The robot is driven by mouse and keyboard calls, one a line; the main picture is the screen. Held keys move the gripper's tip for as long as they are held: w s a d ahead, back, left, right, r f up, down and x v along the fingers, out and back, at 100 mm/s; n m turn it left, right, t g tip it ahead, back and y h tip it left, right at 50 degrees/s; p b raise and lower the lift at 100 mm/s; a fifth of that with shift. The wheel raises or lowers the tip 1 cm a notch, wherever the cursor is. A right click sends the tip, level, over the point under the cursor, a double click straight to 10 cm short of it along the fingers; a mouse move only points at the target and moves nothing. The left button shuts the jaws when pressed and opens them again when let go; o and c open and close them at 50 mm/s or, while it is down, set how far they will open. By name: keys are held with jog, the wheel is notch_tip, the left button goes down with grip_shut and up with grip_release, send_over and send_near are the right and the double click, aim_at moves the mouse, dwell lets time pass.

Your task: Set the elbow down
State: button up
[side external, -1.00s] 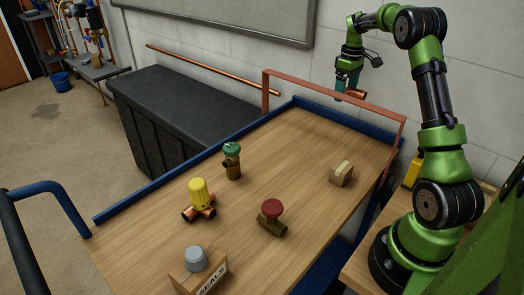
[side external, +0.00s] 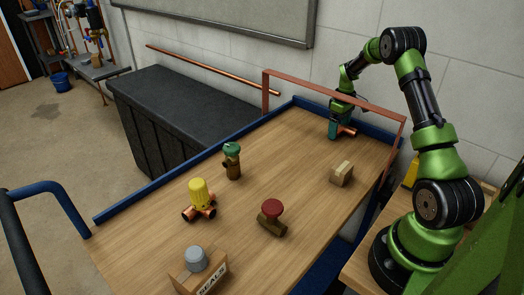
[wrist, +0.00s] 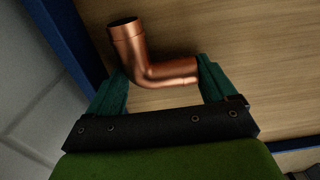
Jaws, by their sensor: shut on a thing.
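The elbow is a bent copper pipe fitting (wrist: 140,60). In the wrist view it sits between the two green fingers of my gripper (wrist: 165,85), which is shut on it, with one open end pointing up and to the left. In the side view my gripper (side external: 336,130) is low over the far right corner of the wooden cart top (side external: 290,150), and the elbow (side external: 347,131) shows as a copper bit at its right. I cannot tell whether the elbow touches the wood.
A copper-coloured rail (side external: 335,93) crosses the cart's far end close to my arm. A small cardboard box (side external: 341,174) stands nearer.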

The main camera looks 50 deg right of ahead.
jog(key=shift+f, duration=0.15)
jog(key=o, duration=0.9)
jog(key=shift+c, duration=0.2)
notch_tip(320, 180, up, 12)
jog(key=shift+r, duration=0.2)
